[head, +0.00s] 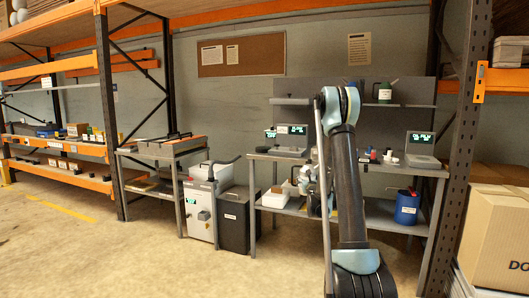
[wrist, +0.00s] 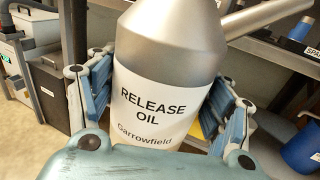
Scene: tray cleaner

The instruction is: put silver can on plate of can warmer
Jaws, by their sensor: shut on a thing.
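The silver can (wrist: 172,45) fills the middle of the wrist view. It has a white label reading "RELEASE OIL Garrowfield" and a grey spout pointing up right. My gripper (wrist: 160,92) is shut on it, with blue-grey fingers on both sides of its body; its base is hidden. In the head view my arm hides most of the gripper and can. Two units with green displays stand on the workbench, one at left (head: 290,130) and one at right (head: 420,147). I cannot tell which, if either, is the can warmer, and no plate is clearly visible.
The grey workbench (head: 385,169) has small items on top and a lower shelf holding a blue container (head: 407,207). A black bin (head: 238,220) is left of the bench, a cardboard box (head: 497,238) at right. Floor at left is open.

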